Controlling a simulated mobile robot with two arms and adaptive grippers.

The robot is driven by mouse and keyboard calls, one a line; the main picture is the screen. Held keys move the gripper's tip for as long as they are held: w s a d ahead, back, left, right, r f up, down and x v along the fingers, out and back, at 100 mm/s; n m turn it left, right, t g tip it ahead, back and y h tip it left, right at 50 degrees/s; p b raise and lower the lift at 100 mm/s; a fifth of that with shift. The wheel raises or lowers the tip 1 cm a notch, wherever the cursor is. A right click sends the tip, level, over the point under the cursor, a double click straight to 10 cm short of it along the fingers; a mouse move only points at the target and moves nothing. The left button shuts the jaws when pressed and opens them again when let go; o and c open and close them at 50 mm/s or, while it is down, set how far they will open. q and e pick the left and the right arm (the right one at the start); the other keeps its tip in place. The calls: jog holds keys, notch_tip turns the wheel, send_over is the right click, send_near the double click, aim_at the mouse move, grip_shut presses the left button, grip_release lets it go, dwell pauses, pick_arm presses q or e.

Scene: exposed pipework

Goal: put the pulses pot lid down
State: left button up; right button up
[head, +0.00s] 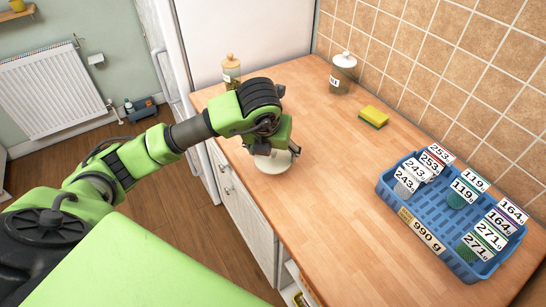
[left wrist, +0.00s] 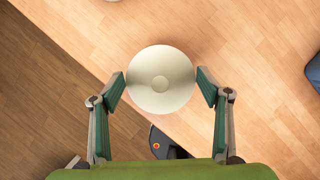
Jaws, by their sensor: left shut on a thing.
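My left gripper (head: 274,152) is shut on a pale round lid (head: 270,163) near the counter's left edge. A glass pot with a pale knobbed lid (head: 342,74) stands at the back by the tiles. Another pot with a wooden-looking lid (head: 231,70) stands at the back left, partly behind my arm. My right gripper is not in view.
A blue crate (head: 405,207) with several weight-labelled items stands at the right, with a "990 g" label on its front. A yellow-green sponge (head: 374,116) lies by the tiled wall. The wooden counter (head: 330,190) is clear between the lid and crate. The floor lies left of its edge.

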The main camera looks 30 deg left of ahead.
aim_at(273, 158)
pick_arm(q)
jog(key=p+x, duration=0.1)
jog(key=x, duration=0.2)
jog(key=shift+s+f+p, duration=0.15)
jog(key=shift+s+p, duration=0.05)
jog(key=shift+p, duration=0.2)
jog(key=shift+f, duration=0.5)
jog(key=shift+f, duration=0.1)
jog(key=o, duration=1.1)
